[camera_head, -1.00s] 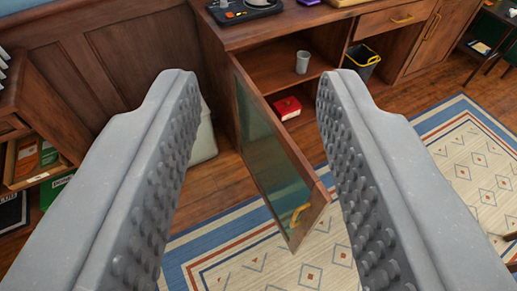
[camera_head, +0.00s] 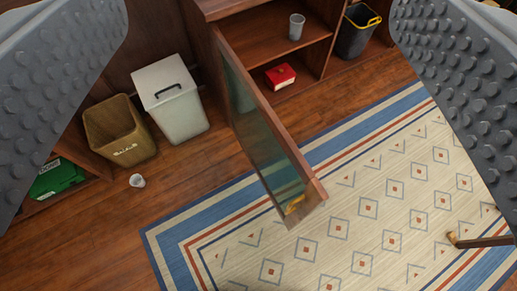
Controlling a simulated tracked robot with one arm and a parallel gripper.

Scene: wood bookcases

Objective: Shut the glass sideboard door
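The glass sideboard door (camera_head: 262,130) stands open, swung out from the wooden sideboard (camera_head: 213,8) over the floor. The open compartment shows a grey cup (camera_head: 296,27) on the upper shelf and a red box (camera_head: 281,75) below. My gripper (camera_head: 258,40) is wide open and empty. Its grey studded fingers show at the upper left and upper right, with the door in the gap between them in the picture. I see no contact with the door.
A white lidded bin (camera_head: 170,98) and a brown bin (camera_head: 118,130) stand left of the door, with a small white cup (camera_head: 137,181) on the floor. A black bin (camera_head: 356,32) stands right of the open compartment. A patterned rug (camera_head: 380,190) lies flat under and right of the door.

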